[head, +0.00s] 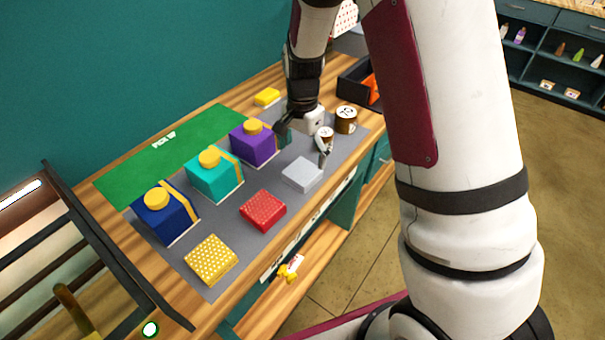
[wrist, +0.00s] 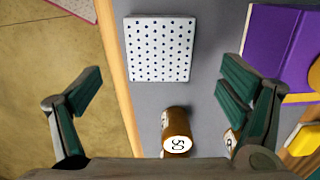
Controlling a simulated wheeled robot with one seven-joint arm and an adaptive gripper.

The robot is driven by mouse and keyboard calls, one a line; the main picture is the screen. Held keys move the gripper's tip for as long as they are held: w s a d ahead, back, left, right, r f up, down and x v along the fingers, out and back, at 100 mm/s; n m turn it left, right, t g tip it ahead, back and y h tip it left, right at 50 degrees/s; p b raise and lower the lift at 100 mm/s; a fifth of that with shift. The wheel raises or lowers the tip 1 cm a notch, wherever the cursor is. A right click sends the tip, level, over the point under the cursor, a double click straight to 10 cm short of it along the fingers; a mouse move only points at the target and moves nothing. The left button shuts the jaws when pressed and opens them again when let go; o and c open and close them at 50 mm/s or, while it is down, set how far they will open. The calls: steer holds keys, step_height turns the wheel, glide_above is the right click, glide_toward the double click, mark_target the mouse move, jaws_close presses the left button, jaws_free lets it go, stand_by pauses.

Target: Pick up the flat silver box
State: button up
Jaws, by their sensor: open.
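The flat silver box (head: 302,174) lies on the grey mat near the counter's front edge, at the right end of a row of flat boxes. In the wrist view the silver box (wrist: 160,48) shows a pale top with dark dots, ahead of the fingers. My gripper (head: 303,140) is over the right part of the mat, beyond the box. In the wrist view my gripper (wrist: 170,88) is open, with its two fingers wide apart and nothing held between them.
Brown-and-white canisters (head: 346,120) stand close to my gripper; one canister (wrist: 176,135) lies between the fingers in view. A purple box (head: 252,146), teal box (head: 214,178) and blue box (head: 165,213) stand behind. A red flat box (head: 263,211) and yellow flat box (head: 211,260) lie left.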

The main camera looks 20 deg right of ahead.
mark_target(302, 171)
steer(key=shift+s+a+f+p, duration=0.1)
steer(key=shift+f+p, duration=0.5)
steer(key=shift+f, duration=2.2)
steer(key=shift+c, duration=0.2)
steer(key=c, duration=1.3)
